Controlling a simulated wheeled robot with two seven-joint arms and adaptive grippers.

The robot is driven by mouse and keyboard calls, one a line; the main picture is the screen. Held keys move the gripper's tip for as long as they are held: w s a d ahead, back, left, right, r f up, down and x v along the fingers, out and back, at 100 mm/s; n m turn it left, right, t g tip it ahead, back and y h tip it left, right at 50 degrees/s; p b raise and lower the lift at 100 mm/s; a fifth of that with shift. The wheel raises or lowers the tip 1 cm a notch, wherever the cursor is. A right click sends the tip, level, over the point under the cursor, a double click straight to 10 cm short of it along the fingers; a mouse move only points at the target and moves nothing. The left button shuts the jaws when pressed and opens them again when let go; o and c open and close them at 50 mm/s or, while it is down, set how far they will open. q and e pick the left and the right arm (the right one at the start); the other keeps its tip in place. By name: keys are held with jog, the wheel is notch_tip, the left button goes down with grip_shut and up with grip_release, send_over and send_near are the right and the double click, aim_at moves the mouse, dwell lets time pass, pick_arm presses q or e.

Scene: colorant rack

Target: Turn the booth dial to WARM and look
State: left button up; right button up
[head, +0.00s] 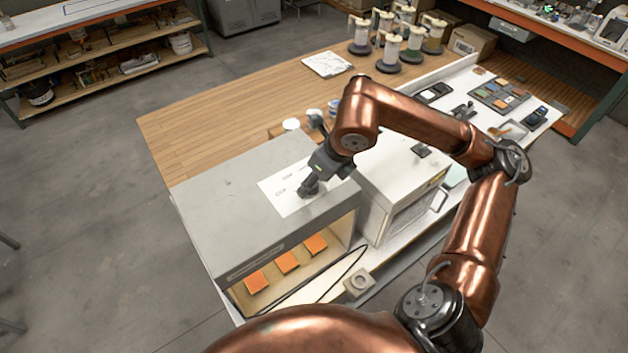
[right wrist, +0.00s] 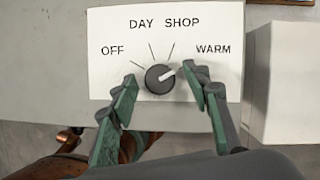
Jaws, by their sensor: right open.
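The grey booth (head: 225,190) stands on the bench in the head view, with a white dial label (head: 272,186) on its top. In the right wrist view the label (right wrist: 112,22) reads OFF, DAY, SHOP and WARM around a dark round dial (right wrist: 158,84). The dial's white pointer aims up and right, past the SHOP tick toward WARM. The WARM tick is hidden by a finger. My right gripper (head: 306,190) is over the label, its open fingers (right wrist: 160,88) on either side of the dial. The right finger is close to the pointer's tip; I cannot tell if they touch.
Orange samples (head: 288,262) lie inside the booth. A white box-shaped unit (head: 375,195) stands right beside it. Several colorant canisters (head: 390,50) and a speckled white slab (head: 327,64) stand farther back. The wooden bench top (head: 220,110) at the back left is clear.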

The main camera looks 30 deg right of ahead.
jog(key=v, duration=1.2)
jog(key=shift+w, duration=0.1)
